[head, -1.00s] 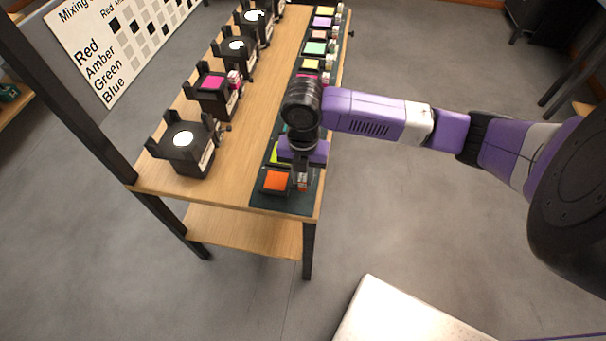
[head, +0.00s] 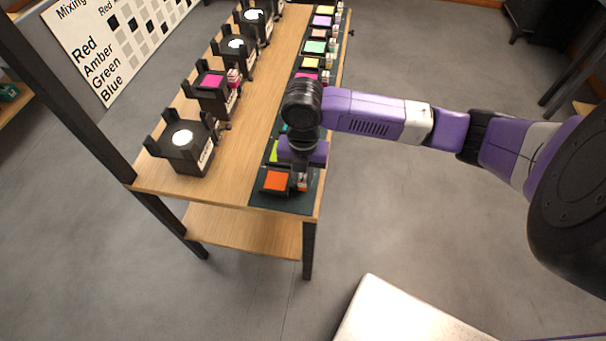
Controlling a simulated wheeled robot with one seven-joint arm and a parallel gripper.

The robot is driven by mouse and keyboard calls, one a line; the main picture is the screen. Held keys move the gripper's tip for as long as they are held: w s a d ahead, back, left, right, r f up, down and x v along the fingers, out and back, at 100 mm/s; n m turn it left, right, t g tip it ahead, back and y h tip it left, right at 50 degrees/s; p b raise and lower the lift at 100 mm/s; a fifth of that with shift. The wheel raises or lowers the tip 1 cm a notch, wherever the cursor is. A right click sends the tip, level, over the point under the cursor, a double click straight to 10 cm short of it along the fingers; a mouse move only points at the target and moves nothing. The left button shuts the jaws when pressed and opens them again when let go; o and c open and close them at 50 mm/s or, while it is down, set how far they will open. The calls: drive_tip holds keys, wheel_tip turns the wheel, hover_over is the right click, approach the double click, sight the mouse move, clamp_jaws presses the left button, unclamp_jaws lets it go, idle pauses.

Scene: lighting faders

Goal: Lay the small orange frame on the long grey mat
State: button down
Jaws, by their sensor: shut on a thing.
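The small orange frame (head: 276,180) is a dark-edged square with an orange centre, at the near end of the long grey mat (head: 290,200). It appears to lie flat on the mat or just above it; I cannot tell which. My gripper (head: 301,184) points down at the frame's right side and is shut on its tab. The fingers are mostly hidden by the purple gripper body. The mat runs along the table's right edge.
Behind the gripper on the mat lie a yellow-green frame (head: 273,152), partly hidden, and several other coloured frames. A row of black lamp holders (head: 187,143) stands along the table's left side. Bare wood (head: 235,150) lies between the rows.

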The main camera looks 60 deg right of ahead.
drive_tip(key=shift+f+b, duration=0.65)
drive_tip(key=shift+f, duration=0.25)
drive_tip(key=c, duration=1.2)
unclamp_jaws()
drive_tip(key=shift+o, duration=0.2)
drive_tip(key=shift+r, duration=0.15)
wheel_tip(320, 180, up, 7)
drive_tip(key=shift+r, duration=0.2)
wheel_tip(320, 180, up, 7)
drive_tip(key=p, duration=0.5)
drive_tip(key=shift+r, duration=0.1)
